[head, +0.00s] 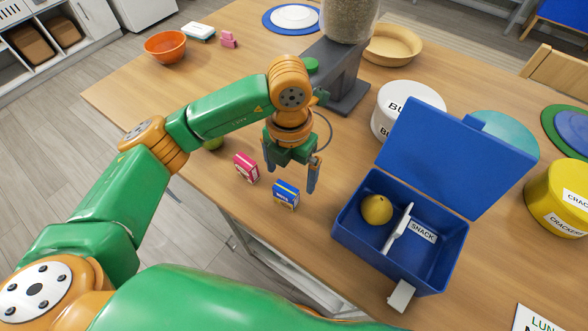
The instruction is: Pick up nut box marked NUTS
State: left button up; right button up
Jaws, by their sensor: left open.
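The print on both is too small to read for sure, so I cannot tell which is marked NUTS. My left gripper (290,180) is open, pointing down, with its fingers around the space just behind the two boxes in the head view. Nothing is between its fingers. My right gripper is not in view.
An open blue lunch box (347,238) with a yellow fruit (376,209) and a SNACK divider stands at right. A white tub (382,125), a grey dispenser (350,95), a yellow crackers tin (560,197) and an orange bowl (165,46) are around.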

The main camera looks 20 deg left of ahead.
aim_at(285, 190)
pick_arm(q)
jog(key=shift+f, duration=0.1)
jog(key=f+p, duration=0.1)
jog(key=s+f+p, duration=0.2)
jog(key=shift+a+f, duration=0.15)
jog(key=shift+a, duration=0.15)
notch_tip(285, 190, down, 3)
jog(key=shift+r, duration=0.1)
jog(key=shift+w+f, duration=0.1)
jog(key=shift+f, duration=0.15)
jog(key=shift+w, duration=0.1)
jog(key=shift+c, duration=1.1)
jog(key=c, duration=1.2)
